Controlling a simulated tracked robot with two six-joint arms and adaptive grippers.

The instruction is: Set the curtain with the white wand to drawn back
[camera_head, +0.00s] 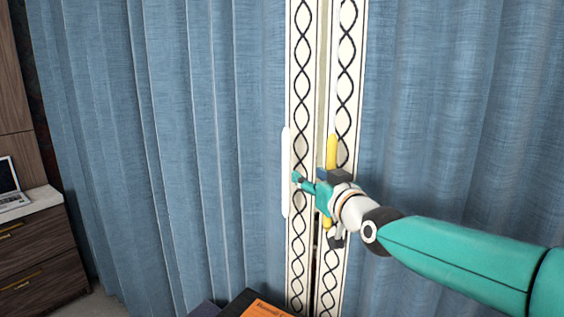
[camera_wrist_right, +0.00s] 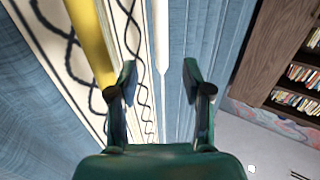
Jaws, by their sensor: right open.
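The left blue curtain (camera_head: 180,130) has a white wand (camera_head: 286,172) hanging at its patterned white edge band. In the wrist view, the open fingers (camera_wrist_right: 160,76) hold nothing. I cannot tell whether a finger touches the wand. My left gripper is not in view.
The right blue curtain (camera_head: 450,110) has a yellow wand (camera_head: 331,150), partly behind my right gripper; it also shows in the wrist view (camera_wrist_right: 92,40). The two curtains nearly meet. An orange book (camera_head: 268,309) lies below. A drawer cabinet (camera_head: 40,245) with a laptop stands left.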

